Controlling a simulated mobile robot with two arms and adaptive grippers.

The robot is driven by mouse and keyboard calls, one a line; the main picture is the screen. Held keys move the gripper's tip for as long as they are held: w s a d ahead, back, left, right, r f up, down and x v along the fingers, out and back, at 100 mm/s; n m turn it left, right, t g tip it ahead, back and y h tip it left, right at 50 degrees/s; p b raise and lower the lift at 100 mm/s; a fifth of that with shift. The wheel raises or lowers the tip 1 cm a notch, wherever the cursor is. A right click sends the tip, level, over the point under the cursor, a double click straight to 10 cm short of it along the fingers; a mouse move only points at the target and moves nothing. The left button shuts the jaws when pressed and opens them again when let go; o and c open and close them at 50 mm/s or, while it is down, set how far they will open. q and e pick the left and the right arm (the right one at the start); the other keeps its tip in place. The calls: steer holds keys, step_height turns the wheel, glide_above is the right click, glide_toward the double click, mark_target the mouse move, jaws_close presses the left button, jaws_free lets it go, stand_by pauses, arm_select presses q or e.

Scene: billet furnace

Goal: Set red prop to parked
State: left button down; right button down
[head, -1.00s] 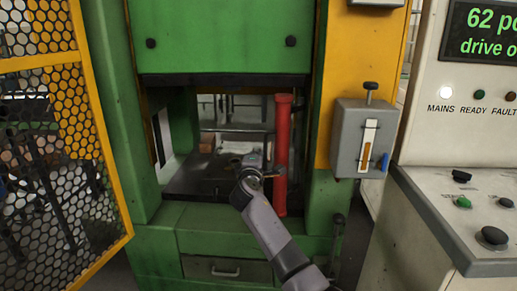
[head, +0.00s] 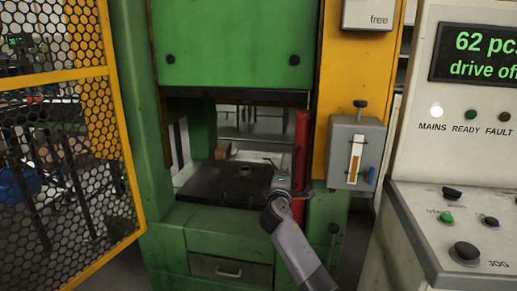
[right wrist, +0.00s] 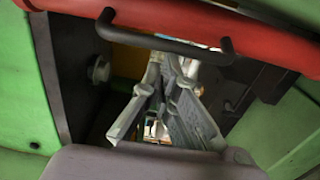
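The red prop (head: 302,140) stands upright at the right side of the press opening, beside the black bed (head: 222,186). In the right wrist view the red prop (right wrist: 190,25) crosses the top of the picture, with a black bar handle (right wrist: 165,36) on it. My right gripper (head: 283,184) is at the lower part of the prop and covers some of it. In the wrist view the right gripper's fingers (right wrist: 168,66) lie close together just below the handle; whether they touch it or grip it is unclear. My left gripper is not in view.
The green press frame (head: 232,45) surrounds the opening. A yellow mesh guard (head: 108,150) stands at the left. A grey lever box (head: 342,140) is on the yellow column, right of the prop. A control console (head: 425,215) reading "drive off" stands at the right.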

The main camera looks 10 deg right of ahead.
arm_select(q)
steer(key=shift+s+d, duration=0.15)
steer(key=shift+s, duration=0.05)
arm_select(e)
steer(key=shift+s+d+f, duration=0.15)
steer(key=shift+d+f, duration=0.05)
steer(key=shift+d, duration=0.3)
steer(key=shift+s+d+f, duration=0.1)
steer(key=shift+d+f, duration=0.05)
steer(key=shift+d, duration=0.3)
steer(key=shift+s, duration=0.1)
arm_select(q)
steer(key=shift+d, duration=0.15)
arm_select(e)
steer(key=a+v, duration=0.1)
steer(key=v, duration=1.1)
steer(key=shift+a+r, duration=0.2)
steer(key=shift+a, duration=0.15)
steer(key=shift+w, duration=0.2)
